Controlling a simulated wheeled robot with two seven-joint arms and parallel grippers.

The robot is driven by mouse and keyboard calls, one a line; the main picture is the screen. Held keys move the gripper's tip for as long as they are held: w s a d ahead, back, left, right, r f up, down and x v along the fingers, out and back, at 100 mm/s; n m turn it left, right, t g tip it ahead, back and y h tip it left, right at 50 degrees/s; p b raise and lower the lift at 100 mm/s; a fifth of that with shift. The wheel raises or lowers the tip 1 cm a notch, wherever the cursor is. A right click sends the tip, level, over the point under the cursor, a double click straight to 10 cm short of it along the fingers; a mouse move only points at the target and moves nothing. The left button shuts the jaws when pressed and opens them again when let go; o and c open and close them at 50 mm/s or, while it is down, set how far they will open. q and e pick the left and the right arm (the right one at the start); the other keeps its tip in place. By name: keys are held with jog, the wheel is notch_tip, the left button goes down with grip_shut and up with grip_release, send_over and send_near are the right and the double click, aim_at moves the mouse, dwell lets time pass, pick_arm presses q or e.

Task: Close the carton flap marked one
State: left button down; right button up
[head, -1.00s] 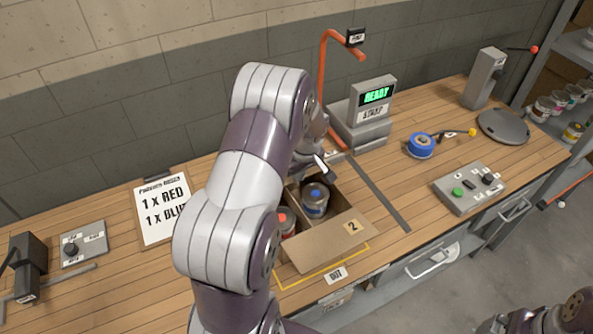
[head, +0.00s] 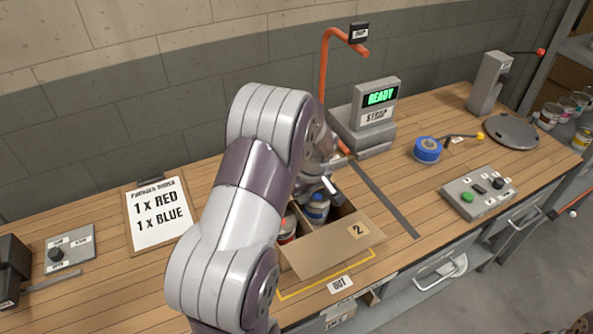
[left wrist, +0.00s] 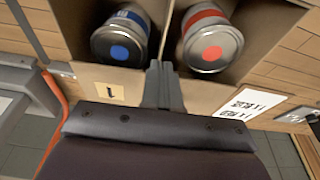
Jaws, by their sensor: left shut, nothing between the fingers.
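The open carton (head: 315,256) stands on the bench with a can with a blue dot (head: 318,208) and a can with a red dot (head: 287,228) inside. In the left wrist view, the flap marked one (left wrist: 110,93) stands open at the carton's edge, beside the blue-dot can (left wrist: 120,50) and red-dot can (left wrist: 212,48). My left gripper (left wrist: 163,72) is shut and empty, its tips over the flap's middle near the divider; I cannot tell whether they touch. In the head view my left gripper (head: 330,186) is at the carton's back edge, where my arm hides most of flap one.
A scale-like machine reading READY (head: 378,97) and an orange post (head: 325,75) stand behind. A button box (head: 480,193) and blue tape roll (head: 428,150) lie right. An order sheet (head: 158,213) lies left.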

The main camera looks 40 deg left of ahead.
jog(key=shift+r, duration=0.1)
dwell(0.4)
pick_arm(q)
jog(key=shift+r+p, duration=0.65)
jog(key=shift+r, duration=0.25)
jog(key=s+d+r, duration=0.3)
jog(key=d+r, duration=0.3)
jog(key=r, duration=0.4)
jog(key=shift+d+r, duration=0.25)
jog(key=shift+r, duration=0.1)
pick_arm(e)
jog(key=shift+s+d+r, duration=0.2)
jog(key=shift+d+r, duration=0.3)
jog(key=shift+r, duration=0.15)
